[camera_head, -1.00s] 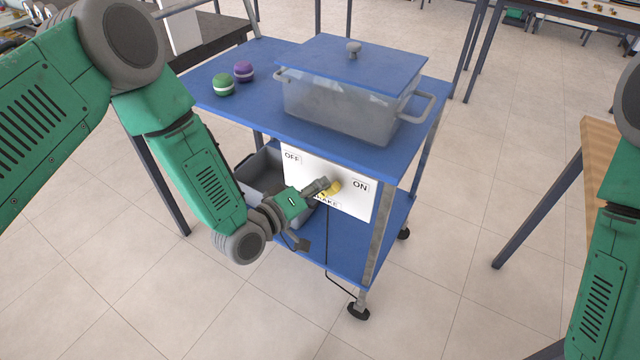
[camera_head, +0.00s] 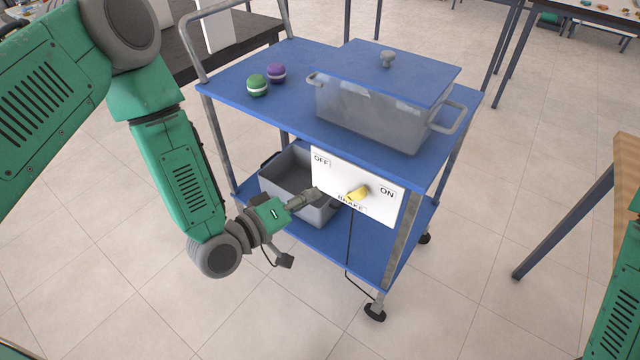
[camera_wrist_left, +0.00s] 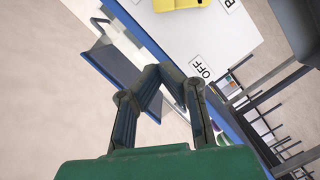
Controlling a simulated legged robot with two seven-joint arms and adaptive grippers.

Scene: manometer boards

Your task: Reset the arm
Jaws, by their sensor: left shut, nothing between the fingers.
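My left gripper (camera_head: 314,194) is shut and empty, in front of the brake panel (camera_head: 330,179) on the blue cart (camera_head: 300,125). It is left of the yellow brake lever (camera_head: 358,193) and apart from it. The lever points toward the ON label (camera_head: 387,193); the OFF label (camera_head: 321,160) is at the panel's left. In the left wrist view the shut fingers (camera_wrist_left: 165,75) show below the panel (camera_wrist_left: 205,40), with the yellow lever (camera_wrist_left: 178,3) at the top edge. Of my right arm (camera_head: 617,300) only a green link shows at the right edge; its gripper is out of view.
A grey bin (camera_head: 290,175) sits on the lower shelf. A wooden table (camera_head: 622,170) is at right. Floor in front is clear.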

